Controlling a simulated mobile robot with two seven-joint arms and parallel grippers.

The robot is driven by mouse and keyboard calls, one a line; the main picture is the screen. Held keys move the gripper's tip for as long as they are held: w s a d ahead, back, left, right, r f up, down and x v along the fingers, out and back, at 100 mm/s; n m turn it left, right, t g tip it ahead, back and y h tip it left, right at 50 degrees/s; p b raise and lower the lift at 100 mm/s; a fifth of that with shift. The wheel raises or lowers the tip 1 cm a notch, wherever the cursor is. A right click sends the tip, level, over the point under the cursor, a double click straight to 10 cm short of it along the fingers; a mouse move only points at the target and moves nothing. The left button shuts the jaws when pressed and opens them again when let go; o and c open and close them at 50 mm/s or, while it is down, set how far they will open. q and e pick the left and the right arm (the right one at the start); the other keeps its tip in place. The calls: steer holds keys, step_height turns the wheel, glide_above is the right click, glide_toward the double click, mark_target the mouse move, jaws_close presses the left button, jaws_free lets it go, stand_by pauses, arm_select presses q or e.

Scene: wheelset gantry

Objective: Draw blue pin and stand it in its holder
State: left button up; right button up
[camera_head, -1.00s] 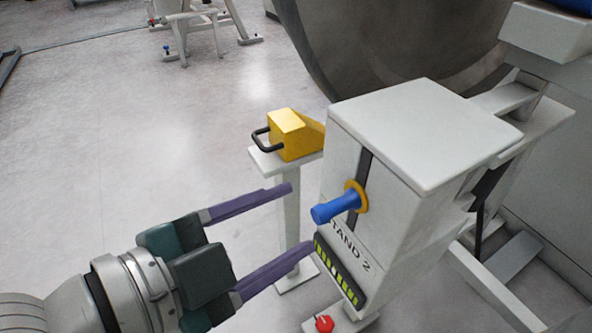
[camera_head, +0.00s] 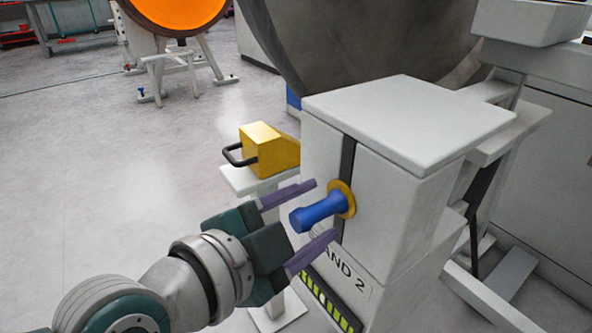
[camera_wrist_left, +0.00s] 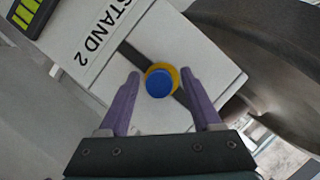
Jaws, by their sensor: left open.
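The blue pin (camera_head: 318,214) sticks out of a yellow collar (camera_head: 343,199) on the dark slot of the white stand labelled "STAND 2" (camera_head: 400,125). My left gripper (camera_head: 315,217) is open, with one purple finger above the pin and one below it. The fingers look apart from the pin. In the left wrist view, the pin's round end (camera_wrist_left: 160,84) shows between the open fingers (camera_wrist_left: 162,88). I cannot make out the pin's holder for certain. My right gripper is not in view.
A yellow block with a black handle (camera_head: 262,148) sits on a small white pedestal left of the stand. A large grey wheel (camera_head: 370,45) rises behind the stand. Open floor (camera_head: 120,170) lies to the left.

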arm_select(q)
steer(key=shift+w+d, duration=0.1)
steer(key=shift+c, duration=0.2)
jaws_close()
stand_by(0.4)
steer(key=s+a+p, duration=0.2)
steer(key=s+a, duration=0.8)
steer(key=a, duration=0.3)
steer(key=shift+a, duration=0.4)
stand_by(1.8)
steer(key=shift+r, duration=0.1)
